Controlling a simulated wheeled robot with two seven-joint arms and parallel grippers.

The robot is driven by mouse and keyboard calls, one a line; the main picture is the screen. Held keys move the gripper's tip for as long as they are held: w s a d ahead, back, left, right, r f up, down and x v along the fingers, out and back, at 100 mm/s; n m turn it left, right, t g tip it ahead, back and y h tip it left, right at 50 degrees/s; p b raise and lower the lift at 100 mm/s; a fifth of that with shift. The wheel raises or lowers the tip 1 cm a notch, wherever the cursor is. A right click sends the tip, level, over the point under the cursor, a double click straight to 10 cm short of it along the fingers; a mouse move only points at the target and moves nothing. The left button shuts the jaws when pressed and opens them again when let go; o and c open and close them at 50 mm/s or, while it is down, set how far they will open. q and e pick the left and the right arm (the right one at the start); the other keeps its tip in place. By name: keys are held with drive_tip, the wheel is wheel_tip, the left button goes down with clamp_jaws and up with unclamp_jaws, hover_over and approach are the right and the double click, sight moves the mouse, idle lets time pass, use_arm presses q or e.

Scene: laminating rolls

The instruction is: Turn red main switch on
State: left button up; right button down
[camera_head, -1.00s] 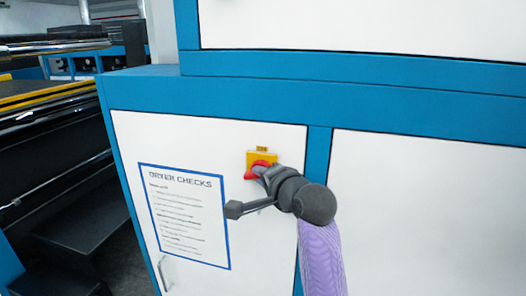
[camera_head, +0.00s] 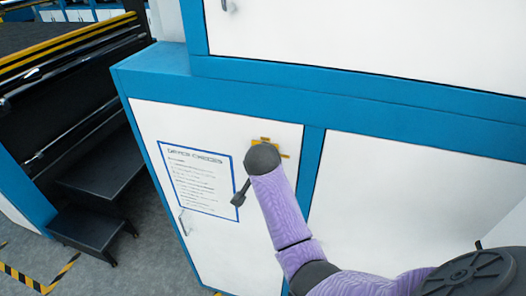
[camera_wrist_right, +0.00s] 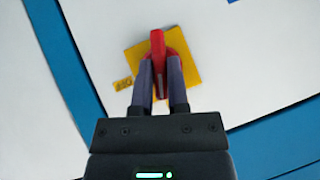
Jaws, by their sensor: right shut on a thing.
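The red switch handle (camera_wrist_right: 157,45) sits on a square yellow plate (camera_wrist_right: 189,60) on a white cabinet panel. In the right wrist view my right gripper (camera_wrist_right: 160,66) has one finger on each side of the handle and is shut on it. The plate looks slightly tilted in that view, and the handle points up the picture, nearly in line with the fingers. In the head view only bits of the yellow plate (camera_head: 285,149) show; my right wrist hides the handle and fingers. My left gripper is in neither view.
A blue-framed "DRYER CHECKS" sheet (camera_head: 200,180) is left of the switch, with a cabinet door handle (camera_head: 184,222) below. A small yellow label (camera_wrist_right: 123,83) sits beside the plate. Black steps (camera_head: 95,220) stand at left, with grey floor in front.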

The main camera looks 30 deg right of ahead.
drive_tip(key=shift+w+a+n+g+h, duration=0.15)
drive_tip(key=shift+n+g+h, duration=0.6)
drive_tip(key=shift+g, duration=0.35)
drive_tip(key=shift+h, duration=0.25)
drive_tip(key=c, duration=0.6)
unclamp_jaws()
drive_tip(key=b+v, duration=0.1)
drive_tip(key=v, duration=0.8)
drive_tip(key=shift+a+r+b, duration=0.2)
drive_tip(key=shift+r+b, duration=0.1)
drive_tip(key=shift+r, duration=0.1)
